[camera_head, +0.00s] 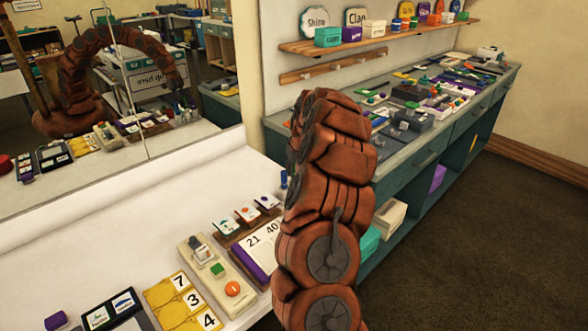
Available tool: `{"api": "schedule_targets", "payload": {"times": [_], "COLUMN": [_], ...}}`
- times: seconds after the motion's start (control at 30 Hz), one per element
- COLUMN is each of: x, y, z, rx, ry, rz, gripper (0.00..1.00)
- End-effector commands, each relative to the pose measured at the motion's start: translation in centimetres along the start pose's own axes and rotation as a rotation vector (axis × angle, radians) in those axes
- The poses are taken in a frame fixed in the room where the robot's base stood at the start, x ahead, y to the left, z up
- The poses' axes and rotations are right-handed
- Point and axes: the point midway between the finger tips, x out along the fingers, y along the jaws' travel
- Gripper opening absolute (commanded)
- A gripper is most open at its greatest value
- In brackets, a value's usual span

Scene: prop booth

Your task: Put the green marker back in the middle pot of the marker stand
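My arm rises through the middle of the view and its curve hides part of the counter behind it. My gripper is hidden behind the arm; the mirror shows the arm's far end, dark and too small to read. A small upright blue thing (284,179) shows at the left edge of my arm on the white counter. I cannot tell whether it belongs to the marker stand. I cannot make out the green marker or the middle pot; the arm may cover them.
The white counter (90,235) holds a purple block (56,321), a black tray (118,310), yellow number cards (172,296), a cream board (217,281) with knobs, and a 21/40 number board (257,250). A mirror (185,110) stands behind. A cluttered teal bench (425,165) stands right.

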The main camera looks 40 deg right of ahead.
Motion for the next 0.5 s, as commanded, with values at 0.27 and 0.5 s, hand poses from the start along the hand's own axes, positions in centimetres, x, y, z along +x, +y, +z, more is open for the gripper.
{"api": "schedule_targets", "payload": {"times": [0.27,0.5], "x": [0.0,-0.03], "y": [0.0,0.0], "z": [0.0,-0.01], "rx": [0.0,0.0], "ry": [0.0,0.0], "rz": [0.0,0.0], "gripper": [0.49,0.49]}}
